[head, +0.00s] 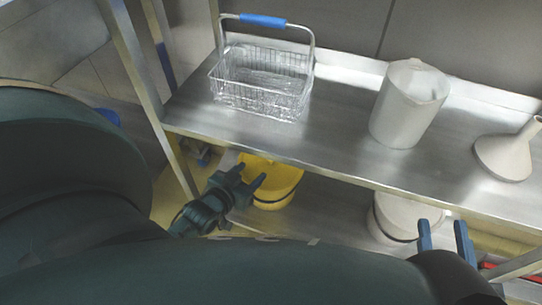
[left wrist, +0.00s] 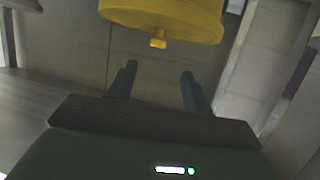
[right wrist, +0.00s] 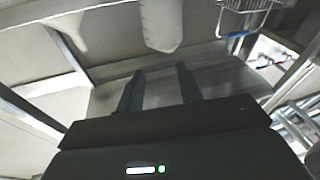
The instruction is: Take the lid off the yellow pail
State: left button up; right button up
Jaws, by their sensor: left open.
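The yellow pail (head: 280,187) stands on the lower shelf, partly under the upper shelf's front edge. A dark band runs around its side. My left gripper (head: 249,177) is open and empty at the pail's near left side, and it overlaps the pail in the head view. In the left wrist view the yellow pail (left wrist: 165,14) fills the top edge, with a small yellow knob (left wrist: 158,41) beyond the open fingers. I cannot clearly make out the lid's edge. My right gripper (head: 444,236) is open and empty in front of the shelf at the right.
The upper shelf (head: 330,140) holds a wire basket (head: 260,85) with a blue handle, a white jug (head: 408,105) and a funnel (head: 505,155). A white tub (head: 395,218) stands on the lower shelf at the right. A metal post (head: 140,75) rises left of the pail.

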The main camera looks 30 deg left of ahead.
pick_arm(q)
jog(key=b+x, duration=0.2)
jog(key=x, duration=0.4)
jog(key=shift+f, duration=0.15)
jog(key=shift+w, duration=0.2)
jog(key=shift+w+f+b, duration=0.15)
jog(key=shift+w+b, duration=0.1)
jog(key=shift+b, duration=0.2)
jog(key=shift+w+f+b, duration=0.25)
jog(key=shift+w+b, duration=0.25)
jog(key=shift+w, duration=0.05)
jog(key=shift+b+x, duration=0.75)
jog(key=shift+x, duration=0.45)
jog(key=shift+w+d, duration=0.1)
jog(key=shift+w, duration=0.5)
pick_arm(e)
jog(key=r+n+t+y, duration=0.1)
jog(key=r, duration=0.1)
jog(key=w+r+y, duration=0.1)
jog(key=y, duration=0.1)
jog(key=shift+a+r+n+t, duration=0.1)
jog(key=shift+r+n+t, duration=0.3)
pick_arm(q)
jog(key=shift+c, duration=0.3)
jog(key=c, duration=1)
